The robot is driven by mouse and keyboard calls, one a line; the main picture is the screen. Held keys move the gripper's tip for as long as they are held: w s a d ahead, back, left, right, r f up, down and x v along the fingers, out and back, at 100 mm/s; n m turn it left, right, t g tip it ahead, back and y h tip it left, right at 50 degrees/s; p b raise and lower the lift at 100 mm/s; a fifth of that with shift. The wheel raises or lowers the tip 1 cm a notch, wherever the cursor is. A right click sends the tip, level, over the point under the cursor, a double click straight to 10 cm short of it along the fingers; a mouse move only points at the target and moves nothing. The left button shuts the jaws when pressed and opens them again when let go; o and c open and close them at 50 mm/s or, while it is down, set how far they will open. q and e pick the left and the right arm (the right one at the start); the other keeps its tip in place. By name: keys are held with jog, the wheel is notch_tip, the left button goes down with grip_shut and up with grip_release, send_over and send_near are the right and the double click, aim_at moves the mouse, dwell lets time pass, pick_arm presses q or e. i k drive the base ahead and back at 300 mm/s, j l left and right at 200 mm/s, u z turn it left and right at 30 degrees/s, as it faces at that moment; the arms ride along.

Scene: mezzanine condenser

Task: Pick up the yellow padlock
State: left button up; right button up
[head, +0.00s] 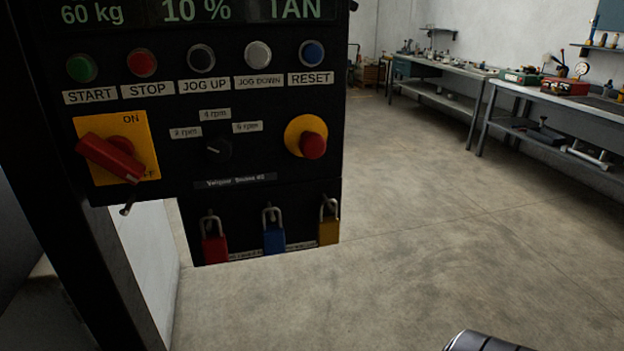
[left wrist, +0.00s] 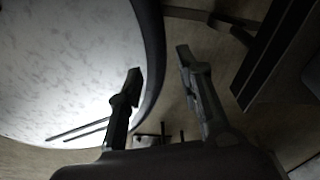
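The yellow padlock (head: 329,231) hangs by its shackle at the right end of a row of padlocks on a small black board below the control panel in the head view. Its body is upright and unobstructed. My left gripper (left wrist: 159,64) shows only in the left wrist view. Its two fingers are apart with nothing between them, and no padlock shows in that view. My right gripper is in neither view.
A blue padlock (head: 273,237) and a red padlock (head: 214,247) hang left of the yellow one. Above is the black control panel (head: 262,126) with buttons and a red switch handle (head: 110,158). A pale round surface (left wrist: 70,60) lies beside my left gripper. Workbenches (head: 560,100) stand far right; the floor between is clear.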

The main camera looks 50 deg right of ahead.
aim_at(328, 229)
jog(key=z, duration=1.55)
